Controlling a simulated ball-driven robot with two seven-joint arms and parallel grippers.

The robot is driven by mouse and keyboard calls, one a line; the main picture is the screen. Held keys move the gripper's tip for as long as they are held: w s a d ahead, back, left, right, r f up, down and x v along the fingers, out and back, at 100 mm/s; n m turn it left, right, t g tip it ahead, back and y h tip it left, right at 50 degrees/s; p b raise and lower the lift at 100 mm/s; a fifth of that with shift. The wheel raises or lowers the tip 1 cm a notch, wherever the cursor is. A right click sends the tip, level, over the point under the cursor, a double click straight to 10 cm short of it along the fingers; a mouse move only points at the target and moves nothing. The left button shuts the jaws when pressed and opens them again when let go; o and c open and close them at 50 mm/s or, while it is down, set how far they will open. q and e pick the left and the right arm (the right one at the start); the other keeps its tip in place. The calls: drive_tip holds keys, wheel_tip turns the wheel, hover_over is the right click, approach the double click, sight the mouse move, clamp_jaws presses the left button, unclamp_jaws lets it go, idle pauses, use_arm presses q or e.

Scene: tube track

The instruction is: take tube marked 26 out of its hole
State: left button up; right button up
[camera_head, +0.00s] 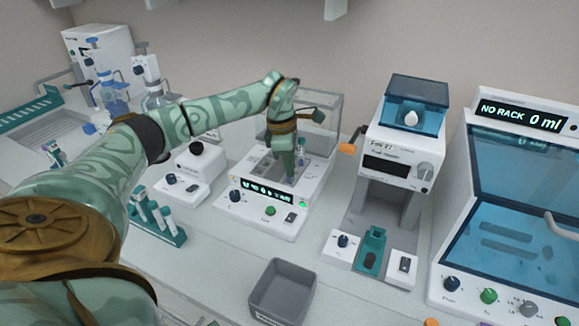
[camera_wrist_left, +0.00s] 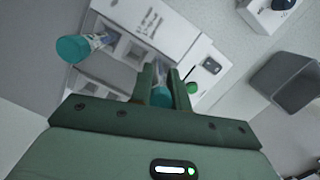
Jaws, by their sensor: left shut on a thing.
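My left gripper (camera_head: 287,172) reaches down into a white heating-block device (camera_head: 262,212) with a lit display and a raised clear lid. In the left wrist view the gripper (camera_wrist_left: 163,92) is shut on a teal-capped tube (camera_wrist_left: 160,97), seen between its fingers. A second teal-capped tube (camera_wrist_left: 75,49) stands apart in the same device, to the left in that view; it also shows in the head view (camera_head: 301,146). No number is readable on either tube. Whether the held tube's lower end is in a hole is hidden. My right gripper is not in view.
A teal rack (camera_head: 158,218) with several tubes stands left of the device. A grey open bin (camera_head: 283,290) is in front. A tall white machine (camera_head: 402,140) and a blue-windowed cabinet (camera_head: 520,200) stand to the right. Bare bench lies around the bin.

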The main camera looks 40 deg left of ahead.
use_arm(q)
drive_tip(key=s+d+r+p, duration=0.3)
drive_tip(key=s+d+r, duration=0.6)
drive_tip(key=s+r, duration=0.2)
drive_tip(key=shift+r, duration=0.5)
wheel_tip(320, 180, up, 3)
drive_tip(key=p, duration=0.3)
drive_tip(key=shift+p, duration=0.4)
